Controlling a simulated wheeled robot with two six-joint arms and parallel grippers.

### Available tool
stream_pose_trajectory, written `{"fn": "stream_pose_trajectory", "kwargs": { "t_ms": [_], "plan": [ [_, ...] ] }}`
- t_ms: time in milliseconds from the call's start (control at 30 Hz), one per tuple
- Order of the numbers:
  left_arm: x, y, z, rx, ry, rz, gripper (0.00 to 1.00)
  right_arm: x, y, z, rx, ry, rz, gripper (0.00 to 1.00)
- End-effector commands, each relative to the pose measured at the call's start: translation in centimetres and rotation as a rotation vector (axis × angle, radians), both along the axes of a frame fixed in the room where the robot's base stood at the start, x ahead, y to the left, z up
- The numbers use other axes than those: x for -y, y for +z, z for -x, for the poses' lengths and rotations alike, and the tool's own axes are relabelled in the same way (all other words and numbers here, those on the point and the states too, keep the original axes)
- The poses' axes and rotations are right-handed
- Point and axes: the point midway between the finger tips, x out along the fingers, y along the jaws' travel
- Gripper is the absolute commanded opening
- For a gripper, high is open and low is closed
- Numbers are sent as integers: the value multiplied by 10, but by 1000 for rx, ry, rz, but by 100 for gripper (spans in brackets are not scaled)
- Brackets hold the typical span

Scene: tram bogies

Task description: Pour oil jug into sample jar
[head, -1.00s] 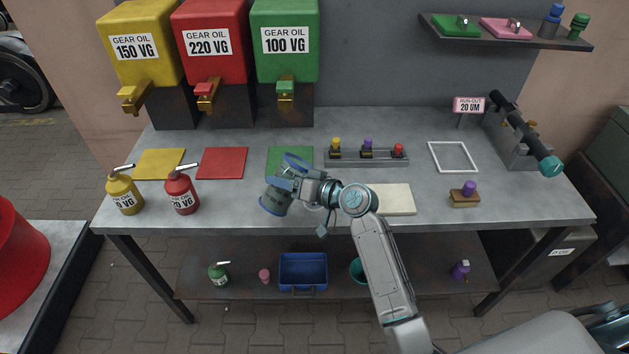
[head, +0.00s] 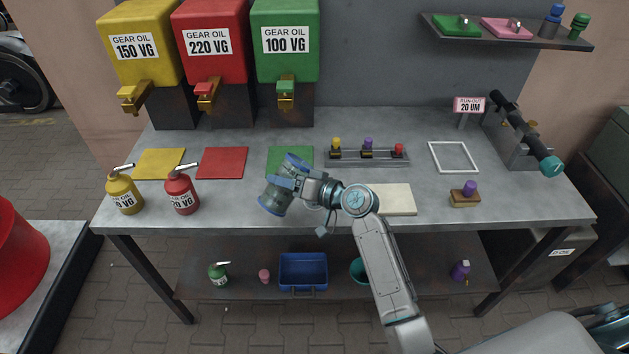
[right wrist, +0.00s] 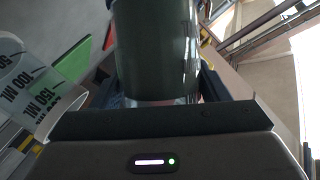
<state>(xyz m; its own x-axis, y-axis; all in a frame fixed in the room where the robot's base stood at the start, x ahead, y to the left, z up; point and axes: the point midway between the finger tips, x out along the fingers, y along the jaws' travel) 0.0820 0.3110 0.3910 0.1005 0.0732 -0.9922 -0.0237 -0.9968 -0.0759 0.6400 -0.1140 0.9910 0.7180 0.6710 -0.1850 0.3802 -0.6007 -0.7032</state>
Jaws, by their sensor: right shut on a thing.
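My right gripper (head: 289,184) is shut on a dark grey-blue cylindrical vessel (head: 274,201), which I take to be the oil jug. It is held tilted above the front of the bench, near the green mat. In the right wrist view the jug (right wrist: 156,50) fills the middle between the fingers. A pale jar with ML markings (right wrist: 40,98), probably the sample jar, shows at the left of that view, close beside the jug. In the head view the jar is mostly hidden by my gripper and wrist. I cannot see any oil flowing. My left gripper is not in view.
Yellow (head: 124,193) and red (head: 181,190) oil cans stand at the left. Gear oil dispensers (head: 213,45) line the back. A rack (head: 367,158) with several coloured-top items and a cream board (head: 396,199) lie right of my gripper.

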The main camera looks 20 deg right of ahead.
Motion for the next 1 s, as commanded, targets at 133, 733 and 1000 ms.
{"fn": "stream_pose_trajectory", "kwargs": {
  "t_ms": [133, 733, 1000],
  "plan": [
    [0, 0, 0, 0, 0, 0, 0, 0, 0, 0, -4, 0, -12, 42],
    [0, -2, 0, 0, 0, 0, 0, 0, -2, 0, -23, 0, -58, 42],
    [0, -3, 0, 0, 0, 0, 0, 0, -3, 0, -31, 0, -78, 42]
  ]
}}
